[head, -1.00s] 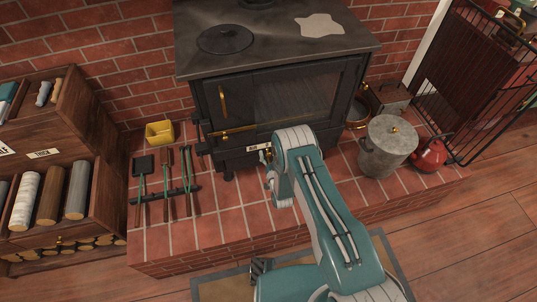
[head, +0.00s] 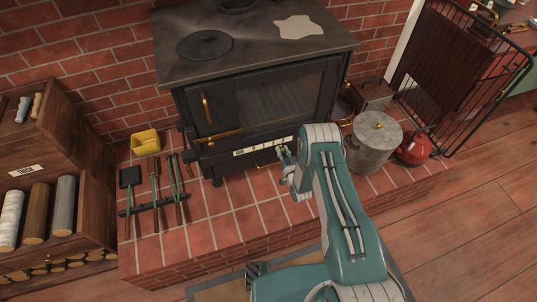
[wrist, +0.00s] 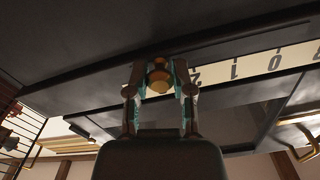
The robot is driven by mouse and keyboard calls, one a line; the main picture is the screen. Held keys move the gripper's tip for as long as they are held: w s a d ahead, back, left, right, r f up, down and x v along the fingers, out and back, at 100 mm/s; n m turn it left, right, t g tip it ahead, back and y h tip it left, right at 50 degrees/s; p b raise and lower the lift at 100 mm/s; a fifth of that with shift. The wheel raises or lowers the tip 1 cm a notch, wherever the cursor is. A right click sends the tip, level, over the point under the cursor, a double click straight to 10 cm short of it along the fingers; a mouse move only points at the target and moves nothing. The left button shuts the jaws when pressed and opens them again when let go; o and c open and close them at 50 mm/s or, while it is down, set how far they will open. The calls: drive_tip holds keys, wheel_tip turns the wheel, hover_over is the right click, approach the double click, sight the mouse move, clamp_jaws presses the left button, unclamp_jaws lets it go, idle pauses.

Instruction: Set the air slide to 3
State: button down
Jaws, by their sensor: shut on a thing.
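The air slide is a small brass knob (wrist: 158,78) on the dark lower front of the black stove (head: 262,92). In the wrist view it sits between the two fingertips of my gripper (wrist: 158,76), which is shut on it. A pale number plate (wrist: 245,67) runs beside it, upside down in this view, with 0, 1 and 2 readable. The knob is past the 2, on the side away from the 1. The fingers hide the plate right by the knob. In the head view my gripper (head: 284,154) is at the right end of the plate (head: 262,146).
A brick hearth (head: 230,215) lies under the stove. Fire tools (head: 154,200) and a yellow box (head: 146,142) are at left, by a wooden log shelf (head: 50,165). A metal bucket (head: 373,145), a red kettle (head: 413,148) and a black fire guard (head: 470,80) stand at right.

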drive_tip(key=shift+w+d+r, duration=0.1)
drive_tip(key=shift+w+d, duration=0.2)
drive_tip(key=shift+d, duration=0.35)
drive_tip(key=shift+c, duration=2.3)
unclamp_jaws()
drive_tip(key=shift+d, duration=0.15)
drive_tip(key=v, duration=1.2)
